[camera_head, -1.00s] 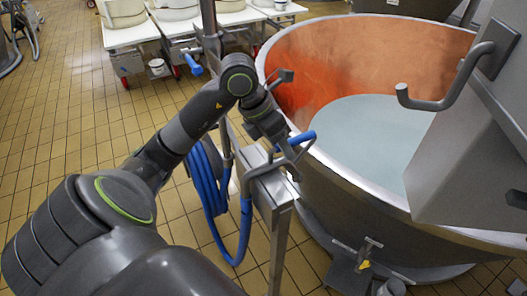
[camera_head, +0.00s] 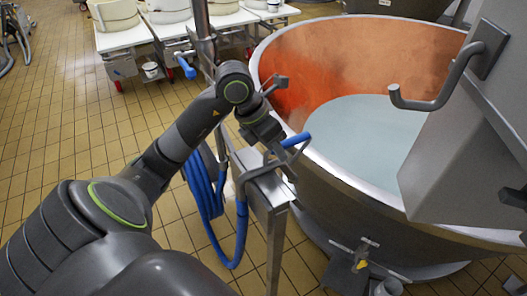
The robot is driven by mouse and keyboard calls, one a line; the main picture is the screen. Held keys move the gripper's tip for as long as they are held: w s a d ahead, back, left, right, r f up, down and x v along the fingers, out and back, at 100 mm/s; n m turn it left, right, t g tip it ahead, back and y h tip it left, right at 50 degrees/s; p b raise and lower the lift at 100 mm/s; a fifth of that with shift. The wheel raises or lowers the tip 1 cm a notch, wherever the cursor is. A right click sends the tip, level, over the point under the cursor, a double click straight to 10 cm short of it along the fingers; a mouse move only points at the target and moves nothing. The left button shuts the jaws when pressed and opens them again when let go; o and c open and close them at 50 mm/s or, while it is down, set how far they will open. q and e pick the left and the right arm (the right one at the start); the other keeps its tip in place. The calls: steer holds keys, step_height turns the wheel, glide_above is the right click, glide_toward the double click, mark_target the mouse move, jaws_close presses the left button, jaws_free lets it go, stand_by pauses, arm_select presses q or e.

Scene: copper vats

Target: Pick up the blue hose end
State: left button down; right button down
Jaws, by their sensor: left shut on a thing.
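The blue hose end (camera_head: 297,139) sticks out to the right of my left gripper (camera_head: 281,150), beside the near rim of the copper vat. My left gripper is shut on it, just above the metal stand (camera_head: 266,190). The fingers partly hide the hose end. The blue hose (camera_head: 206,200) hangs in loops on the left side of the stand, and one length rises to the stand's hook. My right gripper is not in view.
The large copper vat (camera_head: 335,60) with pale liquid (camera_head: 365,140) stands right of the stand. A grey hook (camera_head: 440,95) juts from a panel at right. White tables (camera_head: 125,40) with tubs stand behind. The tiled floor (camera_head: 70,130) at left is clear.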

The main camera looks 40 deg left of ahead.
arm_select(q)
steer(key=shift+r, duration=0.1)
step_height(320, 180, up, 8)
steer(key=shift+r, duration=0.25)
step_height(320, 180, up, 9)
steer(key=p, duration=0.6)
steer(key=shift+r+p, duration=0.2)
steer(key=shift+p, duration=0.2)
